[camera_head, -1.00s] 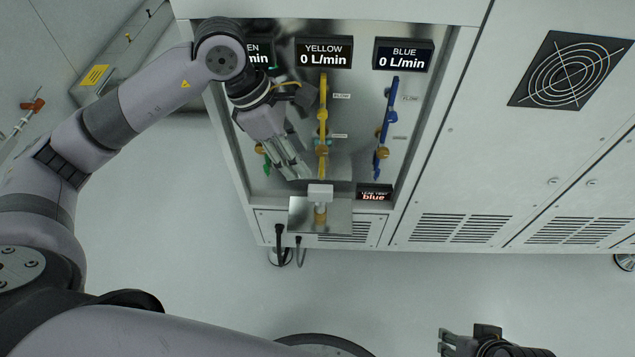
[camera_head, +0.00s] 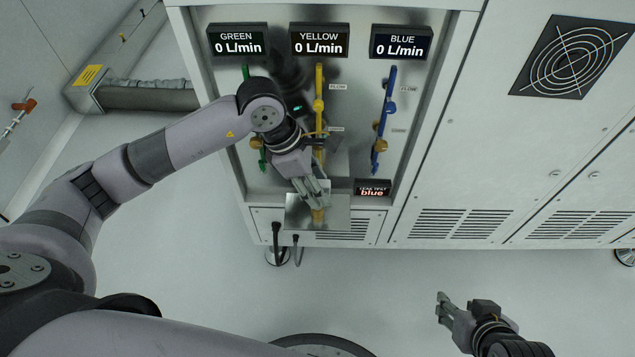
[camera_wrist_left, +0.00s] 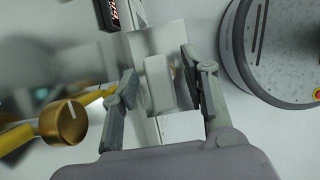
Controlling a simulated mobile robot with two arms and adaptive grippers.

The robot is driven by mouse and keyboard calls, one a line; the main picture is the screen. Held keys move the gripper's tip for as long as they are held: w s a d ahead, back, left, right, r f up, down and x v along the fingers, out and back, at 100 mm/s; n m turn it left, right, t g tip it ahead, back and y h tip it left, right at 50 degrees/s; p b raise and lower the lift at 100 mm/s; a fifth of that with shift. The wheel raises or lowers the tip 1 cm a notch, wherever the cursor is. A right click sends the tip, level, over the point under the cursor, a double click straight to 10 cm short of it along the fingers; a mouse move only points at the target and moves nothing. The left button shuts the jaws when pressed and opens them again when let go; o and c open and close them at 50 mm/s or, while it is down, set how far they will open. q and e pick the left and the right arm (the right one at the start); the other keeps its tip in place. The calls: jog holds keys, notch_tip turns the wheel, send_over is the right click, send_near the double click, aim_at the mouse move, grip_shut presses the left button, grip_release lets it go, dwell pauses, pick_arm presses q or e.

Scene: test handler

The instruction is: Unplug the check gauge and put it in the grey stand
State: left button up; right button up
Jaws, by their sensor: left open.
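The pale, block-shaped check gauge (camera_wrist_left: 158,83) lies between the two spread fingers of my left gripper (camera_wrist_left: 160,88) in the wrist view, with a gap at its sides. In the head view my left gripper (camera_head: 318,196) reaches down over the metal shelf (camera_head: 338,205) and hides most of the gauge. A brass fitting (camera_head: 318,216) shows just below the fingertips. I cannot make out a grey stand for certain. My right gripper (camera_head: 440,308) is low on the right, over the floor, its fingers apart and empty.
A small "leak test blue" display (camera_head: 373,187) is right of the shelf. A brass knob (camera_wrist_left: 63,122) is near my left finger. Floor in front is clear.

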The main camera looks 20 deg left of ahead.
pick_arm(q)
jog(key=shift+c, duration=0.2)
grip_shut()
dwell(0.6)
